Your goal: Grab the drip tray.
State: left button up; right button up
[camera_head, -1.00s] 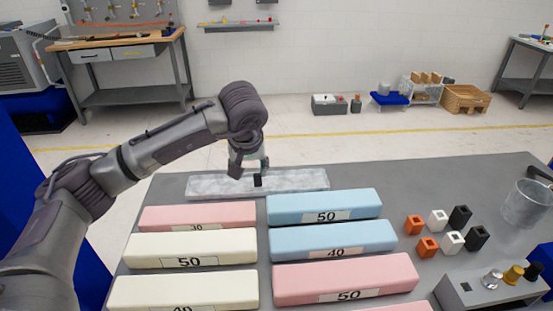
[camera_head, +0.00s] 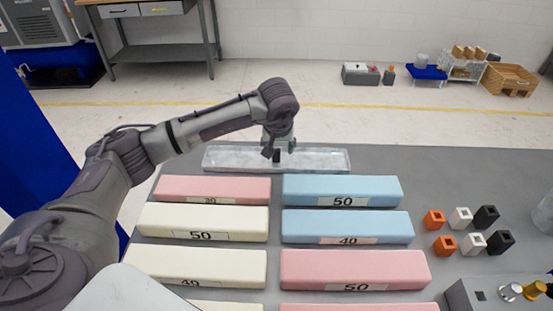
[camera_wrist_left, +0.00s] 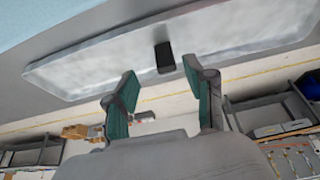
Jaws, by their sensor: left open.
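The drip tray (camera_head: 325,160) is a long, shallow, pale mottled tray lying along the far edge of the grey table. A small black block, like a handle, stands up at its middle near the far side and also shows on the tray (camera_wrist_left: 100,62) in the left wrist view. My left gripper (camera_head: 280,147) is at the tray's middle, close to the black block. In the left wrist view its two green-padded fingers (camera_wrist_left: 164,98) are apart, with nothing between them; the black block lies just beyond the gap. My right gripper is not in view.
Pink, cream and blue foam blocks with number labels, such as a blue one (camera_head: 342,190), lie in two columns just in front of the tray. Small orange, white and black cubes (camera_head: 460,217) stand at right. Bare table (camera_head: 420,165) lies right of the tray.

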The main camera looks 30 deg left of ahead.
aim_at(276, 156)
pick_arm(q)
jog(key=x, duration=0.2)
jog(key=p+x, duration=0.1)
jog(key=x, duration=0.1)
jog(key=shift+w+a+f, duration=0.1)
jog(key=shift+a+f, duration=0.05)
jog(key=shift+a, duration=0.3)
grip_shut()
